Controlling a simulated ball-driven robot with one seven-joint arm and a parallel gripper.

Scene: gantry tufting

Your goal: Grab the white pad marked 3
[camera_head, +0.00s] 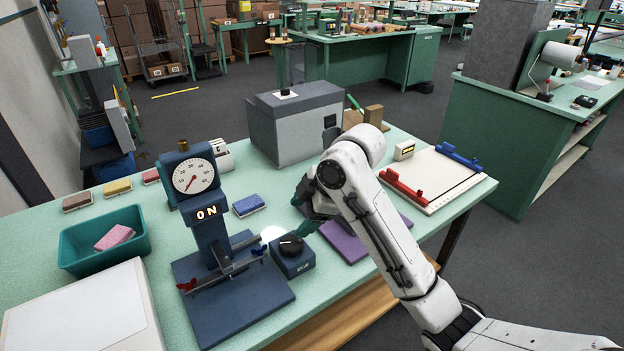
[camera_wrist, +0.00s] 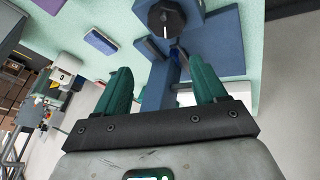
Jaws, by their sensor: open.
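In the wrist view a small white piece (camera_wrist: 186,97) shows beside a blue bar, partly hidden by the right finger. My gripper (camera_head: 308,224) is just above and behind the knobbed box in the head view. Its two green fingers (camera_wrist: 163,84) are open and apart, with nothing gripped between them.
A blue gauge stand (camera_head: 211,210) reading ON stands left of my gripper. A blue sponge (camera_head: 249,205) and a purple slab (camera_head: 346,243) lie near. A teal tray (camera_head: 85,262) holds a pink sponge. A grey box (camera_head: 295,130) and a white board (camera_head: 432,178) stand farther back.

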